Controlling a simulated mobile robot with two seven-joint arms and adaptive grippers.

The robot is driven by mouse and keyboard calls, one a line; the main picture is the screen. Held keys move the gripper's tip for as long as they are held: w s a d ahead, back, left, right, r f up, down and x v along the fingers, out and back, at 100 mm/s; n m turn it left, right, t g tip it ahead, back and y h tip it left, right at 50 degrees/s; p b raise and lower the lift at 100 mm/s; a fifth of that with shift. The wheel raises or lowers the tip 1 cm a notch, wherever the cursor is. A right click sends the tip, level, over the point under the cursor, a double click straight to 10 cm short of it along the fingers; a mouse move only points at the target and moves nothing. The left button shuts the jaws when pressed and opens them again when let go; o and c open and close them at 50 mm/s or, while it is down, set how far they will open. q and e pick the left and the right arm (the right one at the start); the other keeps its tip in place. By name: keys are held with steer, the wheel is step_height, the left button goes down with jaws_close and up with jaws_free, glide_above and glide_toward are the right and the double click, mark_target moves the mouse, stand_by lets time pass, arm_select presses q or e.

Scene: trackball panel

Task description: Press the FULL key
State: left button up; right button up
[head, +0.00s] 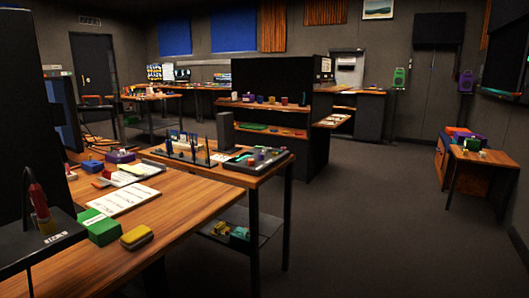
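I cannot make out a key marked FULL in the head view. A dark grey tray or panel (236,165) with small coloured pieces on it lies on the second wooden table (268,171); it is too small to tell whether it is a trackball panel. Neither of my grippers is in view.
A wooden desk (165,222) fills the near left, with a green box (103,232), a yellow-topped block (137,237) and a white sheet (124,200). A black shelf unit (272,78) stands behind. A small side table (490,157) is at right. The floor (370,220) between is clear.

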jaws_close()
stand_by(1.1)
